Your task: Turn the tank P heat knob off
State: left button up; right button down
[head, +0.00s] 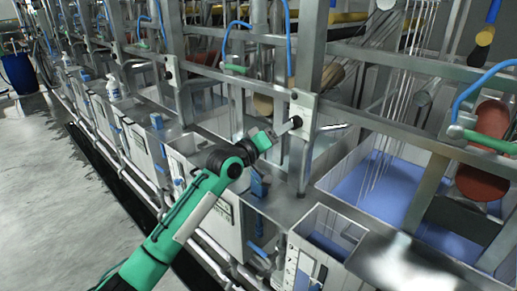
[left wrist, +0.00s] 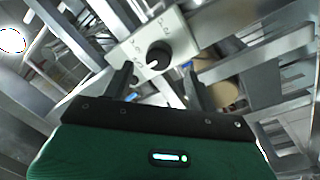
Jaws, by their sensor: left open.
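A round black heat knob (head: 296,121) sits on a pale control plate (head: 304,113) fixed to a metal post in the head view. In the left wrist view the knob (left wrist: 158,56) is near the top middle, on its light plate (left wrist: 174,40) with small marks that I cannot read. My left gripper (head: 287,127) is raised in front of this plate. Its two dark fingers (left wrist: 157,74) are apart, and the knob appears between and just beyond their tips. I cannot tell whether they touch it. No tank letter is readable. My right gripper is out of view.
Another plate with a dark knob (head: 169,73) is on a post further left. Blue hoses with green handles (head: 234,68) hang near the posts. An open tank of blue liquid (head: 386,190) lies at right. The grey floor (head: 60,190) at left is clear.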

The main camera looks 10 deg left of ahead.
pick_arm(q)
jog(key=b+v, duration=0.2)
jog(key=v, duration=0.7)
